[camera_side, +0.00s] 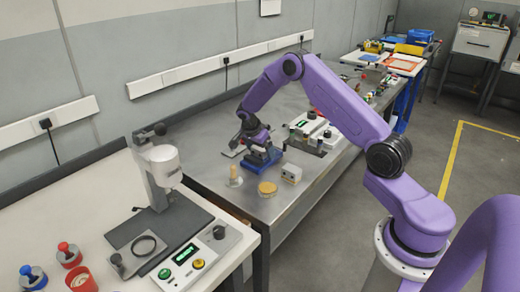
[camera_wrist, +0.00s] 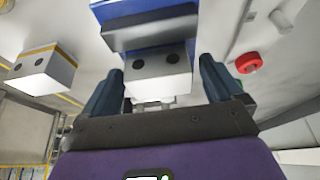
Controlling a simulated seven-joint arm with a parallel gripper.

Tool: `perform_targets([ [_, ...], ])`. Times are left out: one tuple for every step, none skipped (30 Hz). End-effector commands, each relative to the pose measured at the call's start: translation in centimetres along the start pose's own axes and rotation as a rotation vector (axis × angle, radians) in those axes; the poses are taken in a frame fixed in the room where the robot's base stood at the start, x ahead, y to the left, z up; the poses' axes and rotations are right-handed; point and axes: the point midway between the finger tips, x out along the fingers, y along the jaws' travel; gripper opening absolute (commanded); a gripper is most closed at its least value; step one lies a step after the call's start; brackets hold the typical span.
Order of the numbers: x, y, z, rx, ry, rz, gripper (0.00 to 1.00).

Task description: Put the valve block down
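The valve block is most likely the pale block with two dark holes (camera_wrist: 158,76) between my fingers in the wrist view. It lies against the grey jaw (camera_wrist: 150,30) of a blue vise (camera_wrist: 150,10). In the side view, my gripper (camera_side: 252,139) is low over the blue vise (camera_side: 262,158), and the block there is hidden or too small to tell. In the wrist view, the fingers of my gripper (camera_wrist: 162,78) stand either side of the block, with a narrow gap showing on the right. They look open. Whether the block rests fully in the vise cannot be told.
A similar block with two holes and a yellow band (camera_wrist: 40,68) sits beside the vise; it also shows in the side view (camera_side: 291,173). A yellow-topped disc (camera_side: 267,188) and a pale peg (camera_side: 235,177) stand nearby. Bare steel bench (camera_side: 205,170) lies left of the vise.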

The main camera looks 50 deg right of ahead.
Motion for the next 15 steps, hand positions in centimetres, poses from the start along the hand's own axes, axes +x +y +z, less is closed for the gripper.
perform_targets([
  [0.0,0.0,0.0,0.000,0.000,0.000,0.94],
  [0.0,0.0,0.0,0.000,0.000,0.000,0.94],
  [0.0,0.0,0.0,0.000,0.000,0.000,0.94],
  [-0.1,0.0,0.0,0.000,0.000,0.000,0.94],
  [-0.1,0.0,-0.1,0.000,0.000,0.000,0.94],
  [-0.3,0.0,-0.1,0.001,0.000,0.000,0.94],
  [-0.5,0.0,-0.2,0.001,0.000,-0.001,0.94],
  [-0.8,0.0,-0.1,0.001,0.000,-0.001,0.94],
  [-1.2,-0.1,-0.1,0.001,0.000,-0.002,0.94],
  [-1.7,-0.1,-0.1,0.001,0.000,-0.003,0.94],
  [-2.1,-0.1,-0.1,0.001,0.000,-0.004,0.94],
  [-2.9,-0.1,-0.1,0.001,0.001,-0.004,0.94],
  [-3.4,-0.1,-0.1,0.001,0.001,-0.003,0.94],
  [-4.0,-0.1,-0.2,0.002,0.001,-0.004,0.94],
  [-4.9,-0.1,-0.1,0.001,0.000,-0.005,0.94],
])
